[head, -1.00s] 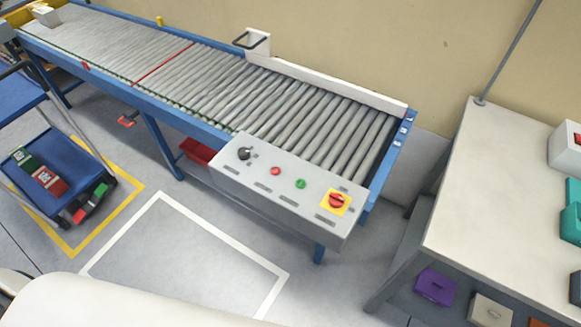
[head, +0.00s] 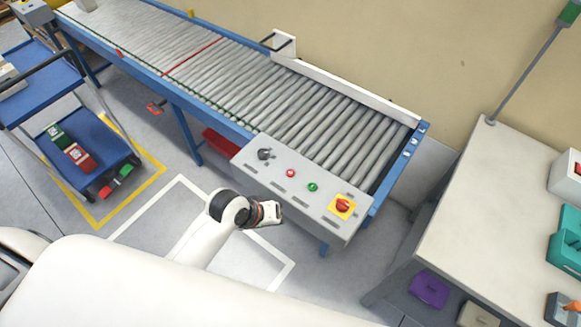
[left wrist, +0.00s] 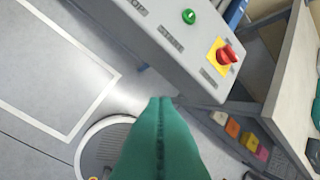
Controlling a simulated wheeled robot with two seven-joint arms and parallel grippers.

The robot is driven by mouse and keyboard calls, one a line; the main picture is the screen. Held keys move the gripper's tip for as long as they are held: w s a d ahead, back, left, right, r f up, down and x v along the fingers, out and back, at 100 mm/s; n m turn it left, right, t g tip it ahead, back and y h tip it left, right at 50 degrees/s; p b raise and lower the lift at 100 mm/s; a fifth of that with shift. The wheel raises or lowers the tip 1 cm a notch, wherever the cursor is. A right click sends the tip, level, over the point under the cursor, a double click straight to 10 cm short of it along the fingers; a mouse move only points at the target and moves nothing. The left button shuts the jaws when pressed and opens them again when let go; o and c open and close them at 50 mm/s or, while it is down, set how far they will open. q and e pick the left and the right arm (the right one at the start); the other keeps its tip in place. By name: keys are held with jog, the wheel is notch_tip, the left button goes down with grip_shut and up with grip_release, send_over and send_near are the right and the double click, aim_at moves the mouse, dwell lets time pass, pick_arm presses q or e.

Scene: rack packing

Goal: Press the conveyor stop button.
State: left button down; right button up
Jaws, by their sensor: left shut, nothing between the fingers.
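The grey control panel (head: 300,190) is fixed along the near side of the conveyor's right end. On it is a small red button (head: 290,173), with a green button (head: 313,187) to its right. A black knob (head: 264,154) is to its left. A red rotary switch on a yellow plate (head: 343,206) is at the right end. My left gripper (head: 275,212) is in front of the panel, apart from the buttons. Its teal fingers (left wrist: 160,102) are shut and empty. The left wrist view shows the green button (left wrist: 189,16) and rotary switch (left wrist: 226,55); the red button is outside it.
The roller conveyor (head: 330,115) runs behind the panel. A blue cart (head: 95,140) holding boxes stands at the left. A pale table (head: 500,200) stands at the right, with coloured bins beneath. The floor before the panel is open.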

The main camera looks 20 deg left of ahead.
pick_arm(q)
jog(key=w+n+h, duration=0.2)
jog(key=w+n, duration=0.5)
jog(key=w, duration=0.4)
notch_tip(320, 180, up, 2)
jog(key=n+t, duration=0.2)
jog(key=n, duration=0.5)
send_over(287, 174)
jog(key=shift+h, duration=0.4)
notch_tip(287, 174, down, 6)
jog(key=b, duration=0.7)
jog(key=shift+f+b, duration=0.2)
jog(key=shift+b, duration=0.15)
notch_tip(287, 174, down, 2)
jog(key=shift+f+b, duration=0.1)
jog(key=shift+b, duration=0.45)
jog(key=shift+f, duration=0.1)
